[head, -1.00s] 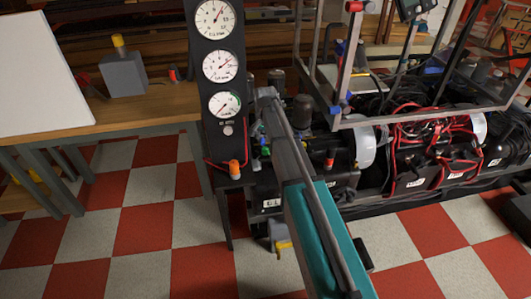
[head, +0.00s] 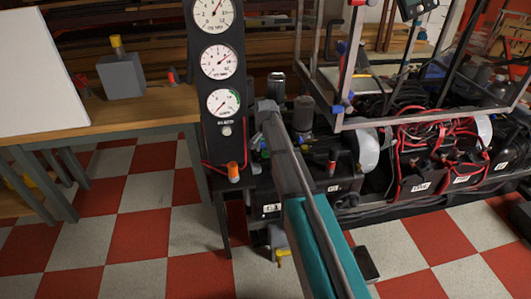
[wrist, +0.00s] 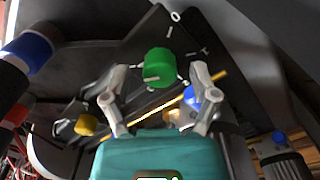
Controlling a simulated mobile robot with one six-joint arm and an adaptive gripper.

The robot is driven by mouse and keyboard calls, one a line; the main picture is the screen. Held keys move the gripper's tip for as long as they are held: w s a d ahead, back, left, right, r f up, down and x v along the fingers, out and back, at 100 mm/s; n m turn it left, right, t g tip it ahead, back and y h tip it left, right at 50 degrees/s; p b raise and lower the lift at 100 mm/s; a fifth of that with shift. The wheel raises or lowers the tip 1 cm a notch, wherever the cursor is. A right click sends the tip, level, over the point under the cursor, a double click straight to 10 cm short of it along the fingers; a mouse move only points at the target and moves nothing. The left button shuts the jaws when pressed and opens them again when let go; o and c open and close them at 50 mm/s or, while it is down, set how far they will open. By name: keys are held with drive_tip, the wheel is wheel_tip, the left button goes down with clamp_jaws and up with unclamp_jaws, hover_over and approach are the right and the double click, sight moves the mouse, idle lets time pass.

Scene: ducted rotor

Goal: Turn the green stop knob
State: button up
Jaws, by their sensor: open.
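The green stop knob (wrist: 158,62) shows in the wrist view, on a dark panel with white marks around it. A pale line runs across the knob's lower face. My gripper (wrist: 160,76) is open, one finger on each side of the knob. Gaps show between the fingers and the knob, and I cannot tell whether they touch it. In the head view, my teal-and-grey arm reaches toward the machine below the gauges. It hides most of the gripper there, and I cannot make out the knob for sure.
A blue knob (wrist: 191,95) lies close by the right finger, and a yellow knob (wrist: 86,124) lies left of the gripper. A black gauge panel (head: 215,109) stands left of my arm. A bench (head: 160,110) is at left, a metal frame (head: 400,118) at right.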

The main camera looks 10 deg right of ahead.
clamp_jaws()
idle(0.3)
drive_tip(key=shift+n, duration=0.4)
drive_tip(key=n, duration=1.1)
drive_tip(key=shift+a, duration=0.1)
idle(0.4)
